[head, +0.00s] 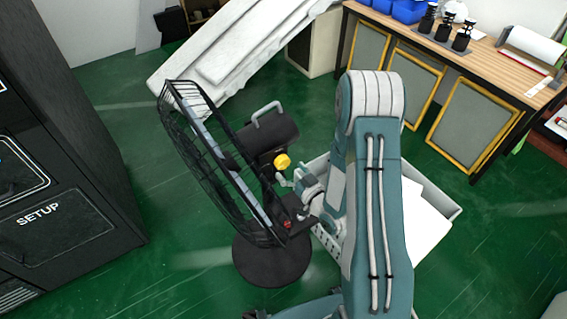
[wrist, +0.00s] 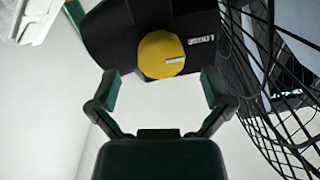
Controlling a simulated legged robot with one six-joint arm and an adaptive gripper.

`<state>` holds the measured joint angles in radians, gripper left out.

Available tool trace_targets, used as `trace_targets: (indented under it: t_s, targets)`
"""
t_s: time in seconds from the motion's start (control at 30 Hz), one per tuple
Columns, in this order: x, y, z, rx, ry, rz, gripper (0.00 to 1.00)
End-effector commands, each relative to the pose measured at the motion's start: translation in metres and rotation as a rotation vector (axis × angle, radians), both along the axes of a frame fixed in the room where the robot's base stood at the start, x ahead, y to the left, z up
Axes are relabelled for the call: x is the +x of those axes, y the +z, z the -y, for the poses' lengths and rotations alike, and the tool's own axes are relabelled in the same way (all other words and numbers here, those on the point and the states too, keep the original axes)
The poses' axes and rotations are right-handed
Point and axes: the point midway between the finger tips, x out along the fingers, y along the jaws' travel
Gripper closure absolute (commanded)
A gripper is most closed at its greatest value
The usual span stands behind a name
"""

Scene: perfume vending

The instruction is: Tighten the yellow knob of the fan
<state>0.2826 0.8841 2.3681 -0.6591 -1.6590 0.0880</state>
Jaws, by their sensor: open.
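The black fan (head: 268,138) stands on a round base (head: 272,262) on the green floor, its wire cage facing left. The yellow knob (head: 282,160) is on the fan's motor housing, on the side toward my arm. In the wrist view the yellow knob (wrist: 161,55) is a round disc with a pale mark, beside the printed word "LOOSE". My gripper (wrist: 159,88) is open and empty, with its fingertips just below the knob in the picture, one to each side. The fingers do not appear to touch it. In the head view my arm partly covers the gripper.
The fan's cage (wrist: 265,85) is close to the right finger in the wrist view. A grey crate (head: 440,200) stands behind my arm. A black cabinet (head: 60,150) is at the left, a workbench (head: 470,65) at the back right. Floor between cabinet and fan is clear.

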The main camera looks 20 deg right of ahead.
Motion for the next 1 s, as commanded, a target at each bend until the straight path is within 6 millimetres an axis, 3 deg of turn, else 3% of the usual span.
trace_targets:
  t_s: [0.2,0.53,0.57,0.7,0.73,1.0]
  targets:
    - [0.025,0.0,-0.01,0.0,0.001,0.0,0.0]
    - [0.029,0.0,-0.011,0.001,-0.001,-0.001,0.0]
    - [0.029,0.0,-0.011,0.001,-0.001,-0.001,0.09]
    - [0.029,0.0,-0.011,0.001,-0.001,-0.001,0.71]
    - [0.029,0.0,-0.011,0.0,-0.001,0.0,0.81]
    - [0.03,0.0,-0.011,0.028,-0.001,-0.009,0.8]
